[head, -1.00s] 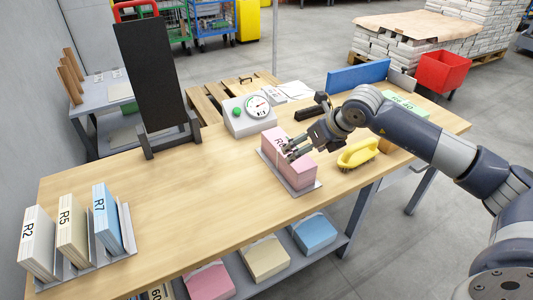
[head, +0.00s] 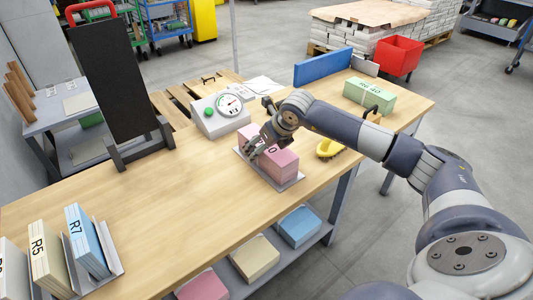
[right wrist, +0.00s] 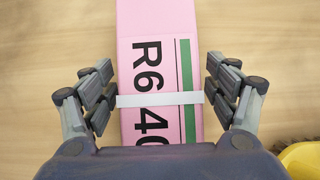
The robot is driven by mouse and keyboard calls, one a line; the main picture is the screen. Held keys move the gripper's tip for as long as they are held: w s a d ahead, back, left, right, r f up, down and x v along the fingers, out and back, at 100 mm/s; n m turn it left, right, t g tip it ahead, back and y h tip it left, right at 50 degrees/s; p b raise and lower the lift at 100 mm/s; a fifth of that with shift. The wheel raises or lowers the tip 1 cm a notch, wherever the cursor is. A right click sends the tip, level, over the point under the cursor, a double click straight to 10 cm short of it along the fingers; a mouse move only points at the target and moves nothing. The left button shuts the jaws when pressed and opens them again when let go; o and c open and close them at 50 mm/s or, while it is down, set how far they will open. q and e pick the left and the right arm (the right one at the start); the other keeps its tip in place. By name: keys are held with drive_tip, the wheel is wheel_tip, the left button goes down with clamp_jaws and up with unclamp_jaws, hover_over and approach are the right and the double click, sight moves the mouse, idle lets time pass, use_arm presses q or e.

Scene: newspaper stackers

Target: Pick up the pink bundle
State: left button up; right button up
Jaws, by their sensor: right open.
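The pink bundle (head: 284,165) lies on a grey tray (head: 291,185) on the wooden table in the head view. In the right wrist view the pink bundle (right wrist: 157,25) runs up the picture, with black "R6" and "40" lettering, a green stripe and a white strap across it. My right gripper (head: 255,149) is over the bundle in the head view. In the right wrist view its open fingers (right wrist: 158,85) stand on either side of the bundle at the strap, with nothing clamped. The fingers hide part of the bundle in the head view. My left gripper is not in view.
A yellow-handled brush (head: 329,149) lies close right of the bundle. A dial scale (head: 220,115) stands behind, and a green bundle (head: 369,96) lies farther right. A black upright panel (head: 108,80) and upright bundles (head: 88,240) are at left. The table's middle is bare.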

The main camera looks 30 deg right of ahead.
drive_tip(key=shift+x, duration=0.9)
drive_tip(key=shift+c, duration=0.6)
clamp_jaws()
drive_tip(key=shift+r, duration=0.15)
drive_tip(key=shift+r, duration=0.1)
